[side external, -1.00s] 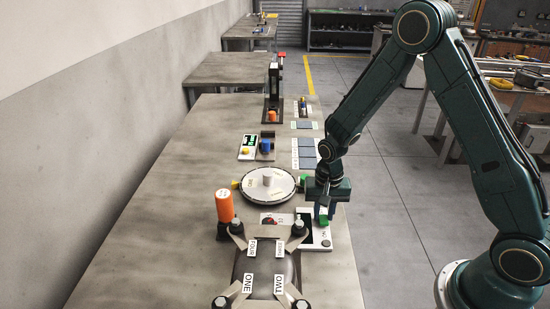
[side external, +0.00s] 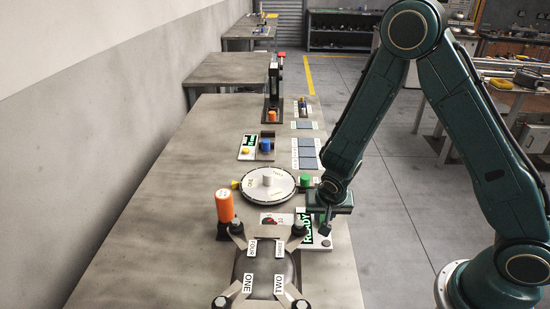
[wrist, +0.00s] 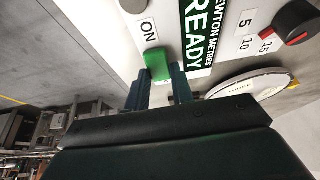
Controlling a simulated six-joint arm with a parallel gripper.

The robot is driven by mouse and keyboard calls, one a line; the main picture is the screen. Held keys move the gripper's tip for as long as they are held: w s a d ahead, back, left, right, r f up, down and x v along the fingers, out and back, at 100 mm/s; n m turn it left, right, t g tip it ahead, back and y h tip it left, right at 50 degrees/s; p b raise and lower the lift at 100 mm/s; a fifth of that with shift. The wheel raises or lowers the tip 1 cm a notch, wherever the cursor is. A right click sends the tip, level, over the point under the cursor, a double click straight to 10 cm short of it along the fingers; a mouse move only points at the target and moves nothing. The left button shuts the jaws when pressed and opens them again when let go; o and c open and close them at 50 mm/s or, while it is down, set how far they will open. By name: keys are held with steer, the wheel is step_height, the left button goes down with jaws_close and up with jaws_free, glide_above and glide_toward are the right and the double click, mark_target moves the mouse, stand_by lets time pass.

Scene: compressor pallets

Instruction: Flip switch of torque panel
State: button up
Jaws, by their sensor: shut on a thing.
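The torque panel is a white panel (side external: 328,243) at the right edge of the table, with a green READY display (side external: 307,228). In the wrist view the panel (wrist: 228,18) shows an ON label (wrist: 148,29), the lit READY display (wrist: 197,38) and a black dial with a red mark (wrist: 296,22). The green switch (wrist: 157,62) sits below the ON label, between the fingers of my gripper (wrist: 160,75), which is shut on it. In the side view my gripper (side external: 325,229) is tilted over the panel and hides the switch.
A dark compressor with tabs labelled ONE and TWO (side external: 266,268) stands in front. A round white turntable (side external: 254,184) and a green button (side external: 305,180) lie behind the panel. The table's left side is clear.

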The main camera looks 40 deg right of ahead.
steer(key=o, duration=1)
steer(key=shift+r, duration=0.15)
steer(key=v, duration=1.3)
steer(key=shift+s+a+r, duration=0.15)
steer(key=shift+r, duration=0.05)
